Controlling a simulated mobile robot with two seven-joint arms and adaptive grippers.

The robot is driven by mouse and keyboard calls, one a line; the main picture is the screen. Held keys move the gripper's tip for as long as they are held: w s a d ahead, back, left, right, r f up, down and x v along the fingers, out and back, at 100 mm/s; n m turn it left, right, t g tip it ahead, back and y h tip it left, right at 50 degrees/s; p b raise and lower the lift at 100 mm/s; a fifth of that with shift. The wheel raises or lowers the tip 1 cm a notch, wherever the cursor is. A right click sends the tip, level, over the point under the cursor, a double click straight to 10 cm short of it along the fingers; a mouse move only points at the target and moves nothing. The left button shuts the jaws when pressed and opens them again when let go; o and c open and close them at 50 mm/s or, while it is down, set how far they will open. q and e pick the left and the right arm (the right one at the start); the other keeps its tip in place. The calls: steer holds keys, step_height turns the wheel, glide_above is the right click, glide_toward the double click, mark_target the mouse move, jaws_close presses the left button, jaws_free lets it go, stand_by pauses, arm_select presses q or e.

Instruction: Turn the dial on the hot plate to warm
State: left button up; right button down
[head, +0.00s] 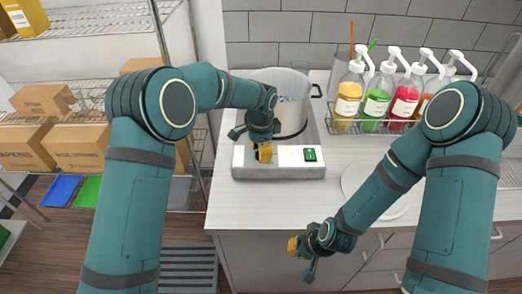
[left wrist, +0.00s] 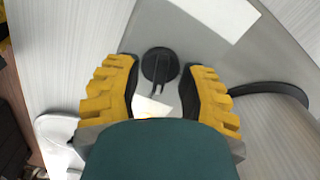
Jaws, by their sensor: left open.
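The hot plate (head: 240,164) is a light grey box at the back of the counter, with a large pot (head: 292,112) on it. In the left wrist view its dial (left wrist: 160,64) is a round black knob with a raised grip bar, on the grey front panel (left wrist: 190,30). My left gripper (head: 264,152) is at the front panel and hides the dial in the head view. In the left wrist view it is open (left wrist: 159,72), with one yellow finger on each side of the dial and gaps between. My right gripper (head: 298,247) hangs low before the counter; its opening is unclear.
A green switch (head: 310,154) is right of the left gripper on the panel. Several pump bottles (head: 378,97) stand in a wire rack at right. A round white plate (head: 358,183) lies on the counter (head: 250,205). Shelves with boxes (head: 78,146) stand left.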

arm_select(q)
step_height(320, 180, up, 12)
stand_by(0.5)
steer(key=shift+s+f, duration=0.1)
steer(key=shift+f, duration=0.1)
